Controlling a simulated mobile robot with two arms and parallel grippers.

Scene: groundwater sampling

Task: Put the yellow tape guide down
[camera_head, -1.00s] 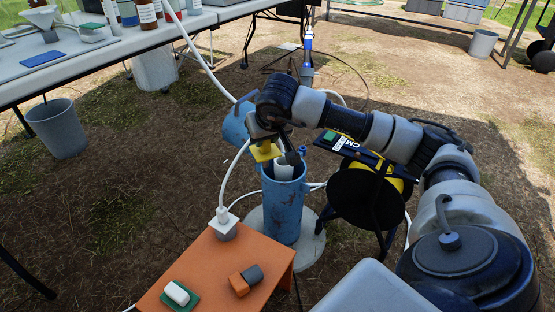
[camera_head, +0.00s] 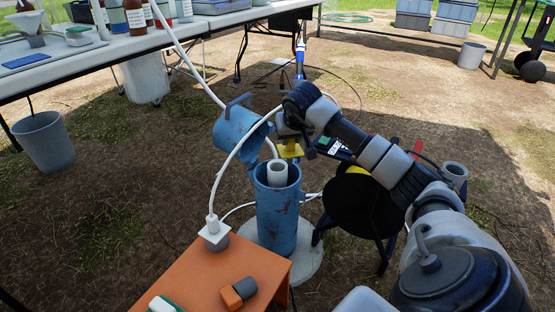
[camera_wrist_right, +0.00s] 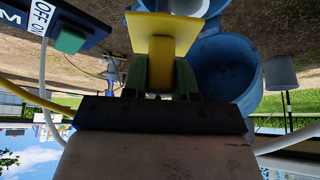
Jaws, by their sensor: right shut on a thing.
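The yellow tape guide (camera_head: 290,149) is in my right gripper (camera_head: 294,136), above and just behind the open top of the blue well casing (camera_head: 277,215). In the right wrist view the yellow tape guide (camera_wrist_right: 161,42) stands between the green fingers of my right gripper (camera_wrist_right: 162,78), which is shut on it. The white inner pipe (camera_head: 277,173) shows inside the casing, with the guide apart from it. The blue casing lid (camera_head: 236,132) is tilted open at the left. My left gripper is not in view.
A black tape reel (camera_head: 357,200) on a stand is right of the casing. An orange table (camera_head: 215,272) with a small orange-grey block (camera_head: 238,292) is in front. A long white table (camera_head: 150,35) with bottles stands at the back left.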

